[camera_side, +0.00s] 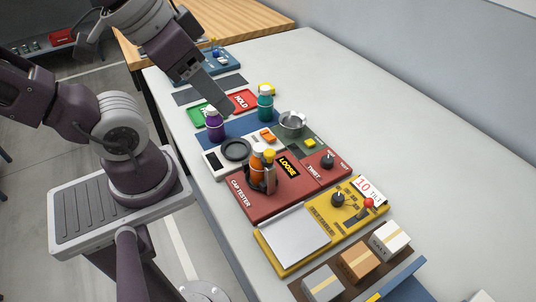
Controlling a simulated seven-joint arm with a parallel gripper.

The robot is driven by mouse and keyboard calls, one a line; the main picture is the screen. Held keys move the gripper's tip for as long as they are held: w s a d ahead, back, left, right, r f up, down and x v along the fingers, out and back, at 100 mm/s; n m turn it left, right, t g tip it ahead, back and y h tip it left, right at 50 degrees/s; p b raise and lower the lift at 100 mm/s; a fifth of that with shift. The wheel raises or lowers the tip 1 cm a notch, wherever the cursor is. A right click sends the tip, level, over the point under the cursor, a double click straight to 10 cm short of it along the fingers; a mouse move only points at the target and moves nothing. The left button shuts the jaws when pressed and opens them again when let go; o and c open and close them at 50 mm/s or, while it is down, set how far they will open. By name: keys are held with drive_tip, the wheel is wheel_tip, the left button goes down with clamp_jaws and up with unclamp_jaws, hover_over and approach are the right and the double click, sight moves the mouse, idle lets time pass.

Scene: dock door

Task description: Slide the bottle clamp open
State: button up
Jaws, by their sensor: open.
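An orange bottle (257,166) stands upright on the red cap tester (243,205). A dark clamp (271,181) sits at the bottle and looks set around its lower part; how far its jaws are apart is too small to tell. A sign on the tester reads LOOSE (288,166). My gripper (226,110) is up and behind the tester, near the HOLD pad, apart from the bottle and clamp. It is open, and I see nothing in it.
A purple bottle (215,126) and a teal bottle (265,103) stand behind the tester. A metal bowl (292,122) and a TWIST knob (327,161) are to its right. A yellow tilt table (291,262) and several boxes (359,261) lie in front. The right of the table is clear.

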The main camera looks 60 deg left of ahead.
sight(271, 156)
idle(0.3)
drive_tip(key=shift+c, duration=0.9)
drive_tip(key=shift+f+m+g, duration=0.25)
drive_tip(key=shift+m+g, duration=0.05)
drive_tip(key=w+d+f+m+y, duration=0.2)
drive_tip(key=f+m+y, duration=0.3)
drive_tip(key=m, duration=0.2)
drive_tip(key=w+d+f+m+t+y, duration=0.1)
drive_tip(key=w+d+f+m+y, duration=0.1)
drive_tip(key=f+m+y, duration=0.2)
drive_tip(key=w+d+f+m+t+y, duration=0.1)
drive_tip(key=w+d+f+m+y, duration=0.2)
drive_tip(key=m, duration=0.8)
wheel_tip(271, 156, down, 3)
drive_tip(key=shift+r+y, duration=0.2)
drive_tip(key=shift+y, duration=2.1)
drive_tip(key=x, duration=0.6)
drive_tip(key=shift+a, duration=0.45)
